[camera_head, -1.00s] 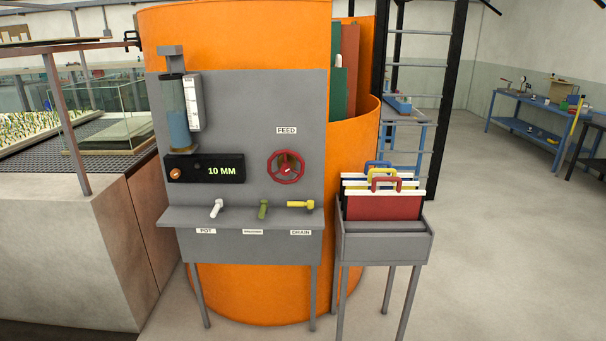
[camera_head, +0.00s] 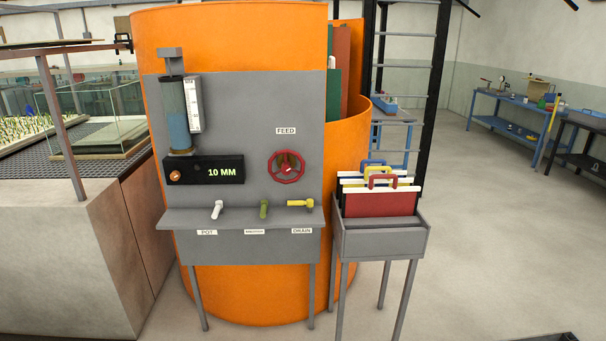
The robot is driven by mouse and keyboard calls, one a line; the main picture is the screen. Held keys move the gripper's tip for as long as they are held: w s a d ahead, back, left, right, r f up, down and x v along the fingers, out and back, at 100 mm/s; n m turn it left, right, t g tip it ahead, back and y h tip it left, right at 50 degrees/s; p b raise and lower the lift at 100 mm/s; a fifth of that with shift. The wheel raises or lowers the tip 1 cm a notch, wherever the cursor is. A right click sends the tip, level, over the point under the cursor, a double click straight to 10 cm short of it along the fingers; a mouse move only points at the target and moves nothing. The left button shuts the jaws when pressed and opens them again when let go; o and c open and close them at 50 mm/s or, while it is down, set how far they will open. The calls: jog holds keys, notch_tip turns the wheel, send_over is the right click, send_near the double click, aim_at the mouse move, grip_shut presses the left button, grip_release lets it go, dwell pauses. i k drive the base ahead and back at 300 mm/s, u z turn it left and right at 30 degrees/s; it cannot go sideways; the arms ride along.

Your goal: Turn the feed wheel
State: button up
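The feed wheel (camera_head: 286,167) is a red round handwheel with spokes. It sits on the right side of an upright grey panel (camera_head: 245,115), below a white label reading FEED (camera_head: 286,131). My gripper is not in view, so nothing of mine is seen touching the wheel.
A grey rack (camera_head: 385,240) with handled boards stands right of the panel. An orange tank (camera_head: 235,40) is behind. Open floor (camera_head: 500,230) lies to the right.

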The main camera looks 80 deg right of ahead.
aim_at(286, 169)
jog(key=z, duration=1.65)
jog(key=k, duration=0.9)
jog(key=z, duration=0.05)
jog(key=i, duration=0.65)
